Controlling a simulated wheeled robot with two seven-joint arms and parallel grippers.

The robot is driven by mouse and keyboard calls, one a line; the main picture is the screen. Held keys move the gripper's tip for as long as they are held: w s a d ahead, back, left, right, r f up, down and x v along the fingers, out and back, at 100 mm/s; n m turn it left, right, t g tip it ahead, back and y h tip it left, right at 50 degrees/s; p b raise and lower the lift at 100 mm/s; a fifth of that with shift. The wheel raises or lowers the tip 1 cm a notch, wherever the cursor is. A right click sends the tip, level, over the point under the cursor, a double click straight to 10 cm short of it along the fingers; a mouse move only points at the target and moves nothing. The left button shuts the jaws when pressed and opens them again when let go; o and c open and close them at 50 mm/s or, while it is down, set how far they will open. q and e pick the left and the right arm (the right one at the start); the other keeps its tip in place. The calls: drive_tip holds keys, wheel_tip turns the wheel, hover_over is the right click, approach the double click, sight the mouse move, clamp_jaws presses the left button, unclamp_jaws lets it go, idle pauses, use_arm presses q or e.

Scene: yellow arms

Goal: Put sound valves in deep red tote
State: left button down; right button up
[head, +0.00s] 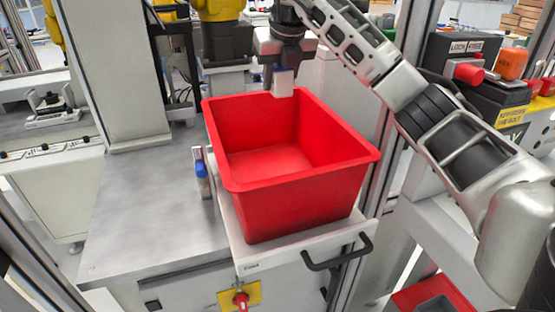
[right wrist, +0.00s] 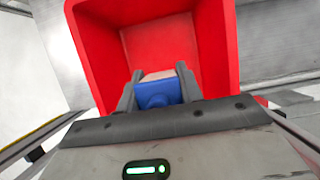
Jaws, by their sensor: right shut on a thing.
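The deep red tote (head: 300,190) stands upright on a pale shelf in the middle of the head view. The part of its floor that I can see is bare. My right gripper (head: 284,67) is over the tote's far rim, pointing down. It is shut on a small valve (head: 283,84), pale with a blue part. In the right wrist view the valve's blue body (right wrist: 158,94) sits between the two fingers, with the red tote (right wrist: 215,45) below and beyond. Whether the valve is sound cannot be told. My left gripper is not in view.
A small blue and white item (head: 202,175) stands left of the tote. A grey metal worktop (head: 150,215) is clear further left. A black handle (head: 340,257) projects in front. Another red container (head: 435,297) is at lower right; a control box (head: 462,50) stands at upper right.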

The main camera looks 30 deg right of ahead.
sight(279, 91)
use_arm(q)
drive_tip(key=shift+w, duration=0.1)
use_arm(e)
drive_tip(key=shift+w+f, duration=0.1)
drive_tip(key=shift+f, duration=1.55)
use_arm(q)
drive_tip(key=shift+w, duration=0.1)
use_arm(e)
drive_tip(key=o, duration=1.1)
drive_tip(key=shift+r, duration=0.1)
